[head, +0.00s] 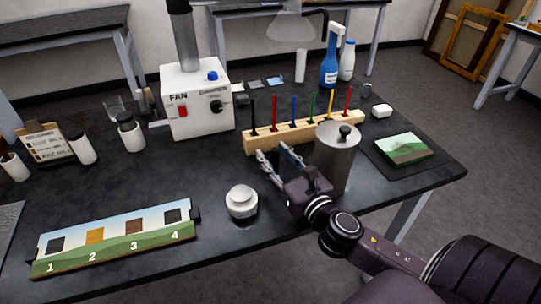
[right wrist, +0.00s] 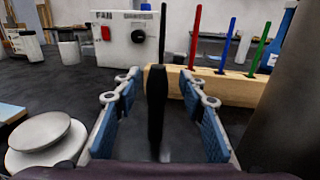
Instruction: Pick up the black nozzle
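The black nozzle (right wrist: 156,100) stands upright between the two fingers of my right gripper in the right wrist view. It is dark and slim, with a narrowed top. My right gripper (head: 276,154) is open at the front of the table; its blue-padded fingers also show in the right wrist view (right wrist: 158,105). There is a gap on each side of the nozzle, and neither finger appears to touch it. In the head view I cannot pick out the nozzle against the black tabletop. My left gripper is not in view.
A wooden rack (head: 300,131) of coloured rods stands just beyond the gripper. The fan box (head: 197,105) stands farther back. A numbered strip (head: 115,243) lies front left.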

